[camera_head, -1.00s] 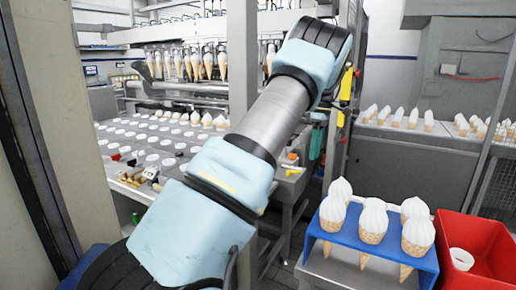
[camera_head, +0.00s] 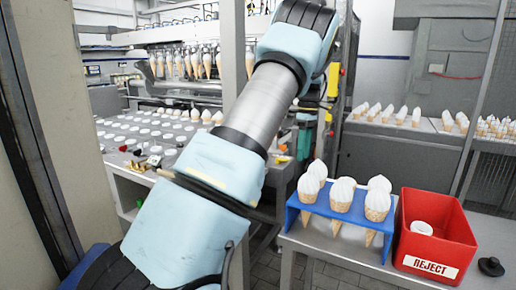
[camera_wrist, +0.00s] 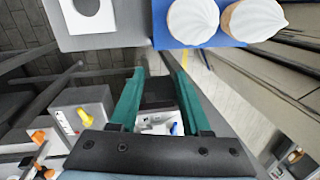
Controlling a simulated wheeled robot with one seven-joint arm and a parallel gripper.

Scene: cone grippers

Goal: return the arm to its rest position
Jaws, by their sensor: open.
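My arm (camera_head: 255,105), pale blue and silver, reaches up across the middle of the head view. Beyond the fingertips, at the top of the wrist view, is a blue holder (camera_wrist: 225,42) with white-topped cones (camera_wrist: 193,22). In the head view the blue holder (camera_head: 297,212) stands on a grey table to the right of my arm and carries several cones (camera_head: 342,193).
A red bin (camera_head: 444,256) marked REJECT, with a white round item inside, stands right of the holder. A grey post (camera_head: 233,50) is behind my arm. A machine tray (camera_head: 150,140) lies left, and a counter with rows of cones (camera_head: 400,115) is at the back right.

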